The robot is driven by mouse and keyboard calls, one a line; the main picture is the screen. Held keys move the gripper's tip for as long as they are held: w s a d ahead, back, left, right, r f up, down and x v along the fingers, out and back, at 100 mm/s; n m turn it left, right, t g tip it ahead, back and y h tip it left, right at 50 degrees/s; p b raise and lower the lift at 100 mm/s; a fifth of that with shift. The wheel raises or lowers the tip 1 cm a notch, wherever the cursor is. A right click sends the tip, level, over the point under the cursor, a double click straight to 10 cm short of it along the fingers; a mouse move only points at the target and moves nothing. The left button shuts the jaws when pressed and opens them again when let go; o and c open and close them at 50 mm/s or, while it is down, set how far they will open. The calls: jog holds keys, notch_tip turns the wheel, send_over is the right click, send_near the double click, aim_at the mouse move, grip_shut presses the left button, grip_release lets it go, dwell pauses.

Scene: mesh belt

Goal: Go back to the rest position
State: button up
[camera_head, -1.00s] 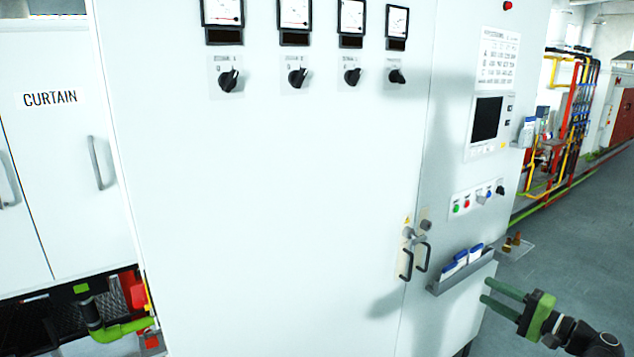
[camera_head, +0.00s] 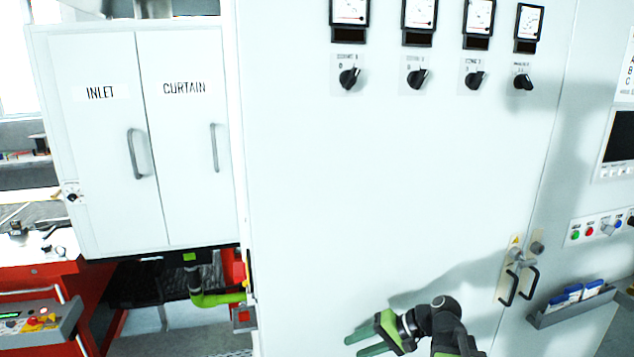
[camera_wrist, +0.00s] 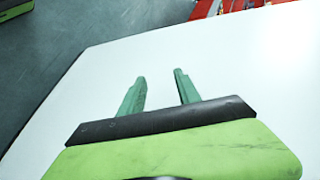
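My gripper (camera_head: 356,345) is low in the head view, in front of the large white cabinet (camera_head: 390,200). Its two green fingers point left and stand apart with nothing between them. The wrist view shows the same open, empty fingers (camera_wrist: 160,88) against a plain white surface. Whether the fingers touch that surface cannot be told. My arm casts a shadow on the cabinet face.
Black door handles (camera_head: 520,285) and a rack with blue-edged papers (camera_head: 573,304) are on the cabinet at right. Dials and knobs (camera_head: 348,78) run along its top. The INLET door (camera_head: 100,150) and CURTAIN door (camera_head: 185,140) are at left. A control box (camera_head: 40,322) is at lower left.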

jog(key=s+a+f+n+g+h, duration=0.2)
jog(key=s+a+f+h, duration=0.2)
jog(key=a+f, duration=0.15)
jog(key=d+f+h, duration=0.1)
jog(key=d+h, duration=0.2)
jog(key=d, duration=0.2)
jog(key=s+d+f+h, duration=0.1)
jog(key=d+f+h, duration=0.1)
jog(key=d, duration=0.3)
jog(key=shift+f+n+h, duration=0.25)
jog(key=shift+n+h, duration=0.15)
jog(key=shift+d, duration=0.1)
jog(key=shift+c, duration=0.3)
dwell(0.6)
